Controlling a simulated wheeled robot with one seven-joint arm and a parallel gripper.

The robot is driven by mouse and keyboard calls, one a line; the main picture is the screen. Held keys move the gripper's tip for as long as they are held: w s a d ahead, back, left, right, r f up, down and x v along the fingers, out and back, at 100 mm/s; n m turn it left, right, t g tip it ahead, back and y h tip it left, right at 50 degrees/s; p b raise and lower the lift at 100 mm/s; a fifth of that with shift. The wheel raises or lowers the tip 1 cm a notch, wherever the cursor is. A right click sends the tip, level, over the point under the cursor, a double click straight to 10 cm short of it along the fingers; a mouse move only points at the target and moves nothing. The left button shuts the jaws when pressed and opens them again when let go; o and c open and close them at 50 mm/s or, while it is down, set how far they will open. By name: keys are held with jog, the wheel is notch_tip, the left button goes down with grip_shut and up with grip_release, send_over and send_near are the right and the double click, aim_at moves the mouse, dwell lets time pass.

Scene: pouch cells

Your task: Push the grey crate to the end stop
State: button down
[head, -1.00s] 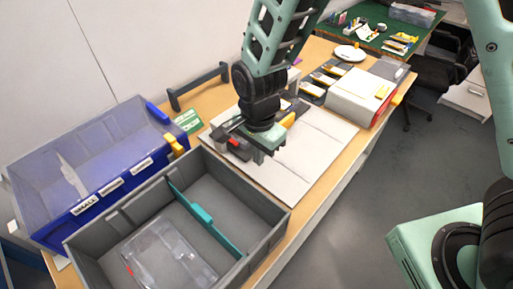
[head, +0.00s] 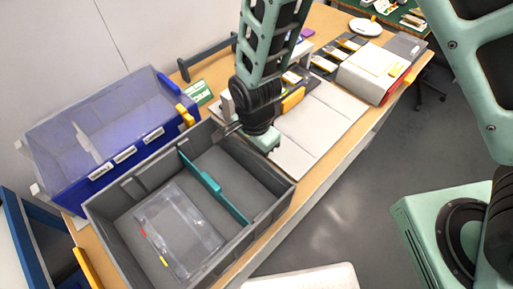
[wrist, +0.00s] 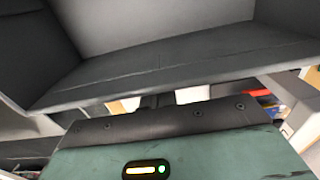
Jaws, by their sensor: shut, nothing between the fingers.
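The grey crate (head: 126,249) stands on the wooden table, with a teal divider (head: 215,188) and a clear tray (head: 178,232) inside. My gripper (head: 266,141) is shut and points down at the crate's far right wall, opposite its lower-left end. Its fingertips are hidden, and I cannot tell whether it touches the wall. In the wrist view, the crate's grey wall (wrist: 160,65) fills the upper part, close to the green gripper body. A yellow bar (head: 88,268) lies at the table's lower left, just off the crate's left end; it may be the end stop.
A blue bin (head: 118,168) with clear sides stands along the crate's back left side. A dark grey rail (head: 207,58) is behind it. A pale mat (head: 322,122) and a white box (head: 368,72) lie beyond my gripper. Floor lies right of the table.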

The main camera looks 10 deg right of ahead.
jog(key=s+a, duration=0.1)
jog(key=a, duration=0.1)
jog(key=s+a+p, duration=0.1)
jog(key=s+a, duration=0.1)
jog(key=s+a+p, duration=0.1)
jog(key=s+a, duration=0.1)
jog(key=shift+a, duration=0.35)
jog(key=shift+w+d, duration=0.35)
jog(key=shift+d, duration=0.05)
jog(key=shift+w+d, duration=0.9)
jog(key=shift+d, duration=0.2)
notch_tip(320, 180, up, 10)
jog(key=shift+d+b, duration=0.15)
jog(key=shift+b, duration=0.25)
